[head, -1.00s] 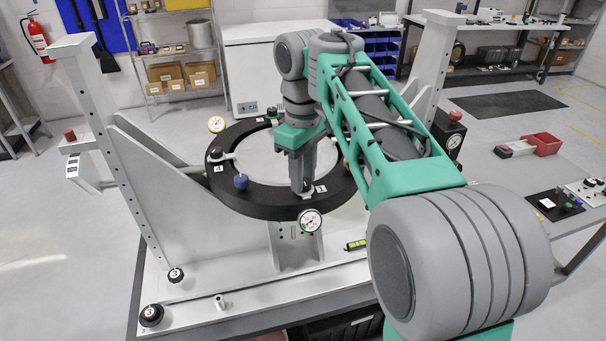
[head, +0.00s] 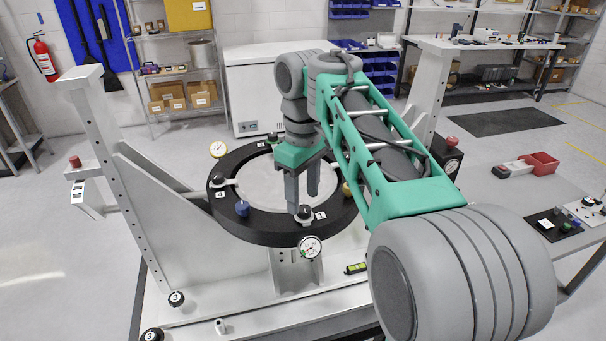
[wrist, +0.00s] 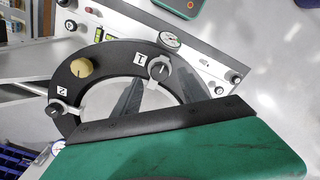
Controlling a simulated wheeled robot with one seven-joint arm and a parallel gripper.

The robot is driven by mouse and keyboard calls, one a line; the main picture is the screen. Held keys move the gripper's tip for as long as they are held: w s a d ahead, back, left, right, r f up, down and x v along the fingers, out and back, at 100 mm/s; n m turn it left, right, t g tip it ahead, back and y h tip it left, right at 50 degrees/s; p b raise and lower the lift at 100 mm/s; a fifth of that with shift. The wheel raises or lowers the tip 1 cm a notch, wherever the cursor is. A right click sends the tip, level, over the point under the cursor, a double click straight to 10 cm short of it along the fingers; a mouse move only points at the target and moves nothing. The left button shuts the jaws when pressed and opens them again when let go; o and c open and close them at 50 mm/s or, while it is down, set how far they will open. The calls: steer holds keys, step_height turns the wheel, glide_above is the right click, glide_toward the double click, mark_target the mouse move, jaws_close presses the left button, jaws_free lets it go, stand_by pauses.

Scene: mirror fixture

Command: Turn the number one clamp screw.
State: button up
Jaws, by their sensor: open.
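The number one clamp screw (head: 305,213) is a dark knob on the front of the black ring (head: 268,238), beside the white "1" label (head: 320,215). In the wrist view, the same screw (wrist: 158,72) has a grey clamp arm under it and stands beside its label (wrist: 140,59). My gripper (head: 302,200) is open and empty, pointing down, with its two fingers spread just above and behind the screw in the head view. In the wrist view, the fingers (wrist: 155,92) show as dark wedges below the screw. I see no contact with the knob.
A dial gauge (head: 310,247) hangs at the ring's front edge. A blue knob (head: 242,208), a yellow knob (wrist: 82,67) and the number two screw (wrist: 54,109) also stand on the ring. A tall left post (head: 110,150) flanks the fixture.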

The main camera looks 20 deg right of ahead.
mark_target(303, 207)
step_height(303, 207, up, 4)
steer(key=shift+f+p, duration=0.1)
steer(key=shift+p, duration=0.9)
steer(key=shift+f+b, duration=0.15)
steer(key=shift+b, duration=0.45)
steer(key=shift+r, duration=0.9)
steer(key=s+f+m+t+b, duration=0.2)
steer(key=s+f, duration=0.4)
steer(key=f, duration=0.3)
steer(key=s+f+m+t+b, duration=0.2)
steer(key=s+f+m, duration=0.3)
steer(key=f, duration=0.4)
steer(key=shift+s+f+m+t, duration=0.3)
steer(key=shift+s+f, duration=0.1)
steer(key=shift+s, duration=0.15)
